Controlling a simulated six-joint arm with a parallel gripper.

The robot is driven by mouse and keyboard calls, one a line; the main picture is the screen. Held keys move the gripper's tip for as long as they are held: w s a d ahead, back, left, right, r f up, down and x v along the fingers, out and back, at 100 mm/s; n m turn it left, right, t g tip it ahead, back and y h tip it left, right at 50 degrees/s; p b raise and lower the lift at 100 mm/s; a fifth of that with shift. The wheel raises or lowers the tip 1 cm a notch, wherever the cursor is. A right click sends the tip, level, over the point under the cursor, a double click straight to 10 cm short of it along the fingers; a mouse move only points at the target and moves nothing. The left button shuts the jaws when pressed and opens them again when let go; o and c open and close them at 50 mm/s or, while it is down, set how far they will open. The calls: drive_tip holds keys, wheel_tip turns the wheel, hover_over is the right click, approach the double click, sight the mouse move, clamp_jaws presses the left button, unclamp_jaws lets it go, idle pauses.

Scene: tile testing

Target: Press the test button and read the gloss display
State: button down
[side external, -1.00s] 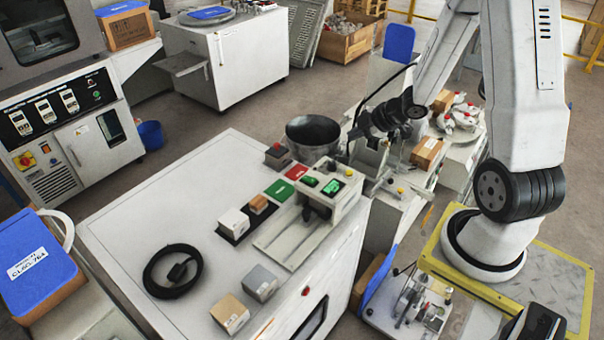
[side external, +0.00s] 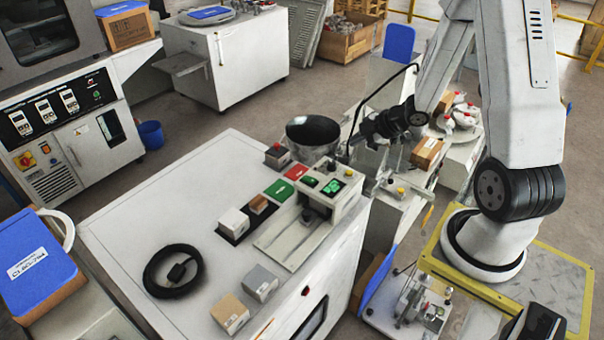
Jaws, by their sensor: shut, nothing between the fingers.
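The tester (side external: 322,212) stands at the right edge of the white cabinet top. Its small display (side external: 331,188) is lit with green characters, too small to read. A green button (side external: 310,181) sits on its top just left of the display. Red (side external: 297,172) and green (side external: 279,190) tiles lie left of the tester. My gripper (side external: 368,138) is beyond the tester, up and to the right, apart from the button and display. It looks shut and empty; its fingertips are small, dark and hard to separate from the equipment behind.
A dark bowl (side external: 312,130) stands at the cabinet's back edge near my gripper. A grey box with a red button (side external: 277,155) is beside it. White, brown and grey sample blocks, including one grey block (side external: 261,281), and a black cable coil (side external: 173,271) lie on the top.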

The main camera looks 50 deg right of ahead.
sight(353, 172)
drive_tip(key=shift+f, duration=3.65)
drive_tip(key=shift+f, duration=0.9)
drive_tip(key=shift+r, duration=0.2)
idle(0.6)
drive_tip(key=shift+r, duration=0.7)
drive_tip(key=shift+r, duration=0.1)
drive_tip(key=shift+r, duration=2.4)
